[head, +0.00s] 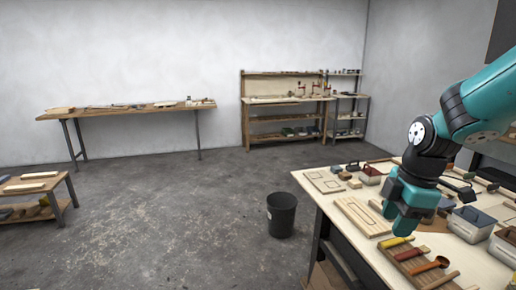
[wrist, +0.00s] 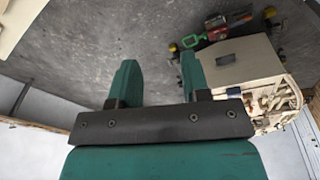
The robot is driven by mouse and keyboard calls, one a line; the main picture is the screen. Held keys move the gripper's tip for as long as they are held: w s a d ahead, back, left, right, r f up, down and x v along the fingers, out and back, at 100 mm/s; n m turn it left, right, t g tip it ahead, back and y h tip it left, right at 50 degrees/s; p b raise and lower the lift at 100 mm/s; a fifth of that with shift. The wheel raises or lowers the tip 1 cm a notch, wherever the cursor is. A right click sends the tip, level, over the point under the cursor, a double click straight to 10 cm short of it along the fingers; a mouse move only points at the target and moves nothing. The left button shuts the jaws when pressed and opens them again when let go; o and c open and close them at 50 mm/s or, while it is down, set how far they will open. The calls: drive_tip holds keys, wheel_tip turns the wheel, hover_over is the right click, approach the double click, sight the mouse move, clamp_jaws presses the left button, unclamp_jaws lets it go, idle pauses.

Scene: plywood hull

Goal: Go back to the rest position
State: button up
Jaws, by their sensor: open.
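My gripper (head: 405,228) hangs over the near workbench at the right of the head view, with my teal arm reaching in from the right edge. Its fingers point down above the bench top, near a wooden frame panel and several handled tools. In the wrist view my gripper (wrist: 160,75) has its two teal fingers spread apart, with nothing between them but grey floor beyond. It holds nothing.
The workbench (head: 318,196) carries a panel (head: 360,216), handled tools (head: 410,254) and metal boxes (head: 471,224). A black bin (head: 281,214) stands on the floor to its left. A low table (head: 38,188), long wall table (head: 130,113) and shelving (head: 285,100) stand farther off. Open floor lies between.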

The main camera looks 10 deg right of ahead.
drive_tip(key=s+a+r+m+y, duration=0.1)
drive_tip(key=s+a+m, duration=0.3)
drive_tip(key=s+a, duration=0.4)
drive_tip(key=s+a+r+m+g+y, duration=0.1)
drive_tip(key=s+a+r+m+y, duration=0.1)
drive_tip(key=s+a, duration=0.5)
drive_tip(key=a+r+m, duration=0.1)
drive_tip(key=a, duration=0.5)
drive_tip(key=shift+s+m, duration=0.4)
drive_tip(key=shift+r, duration=0.1)
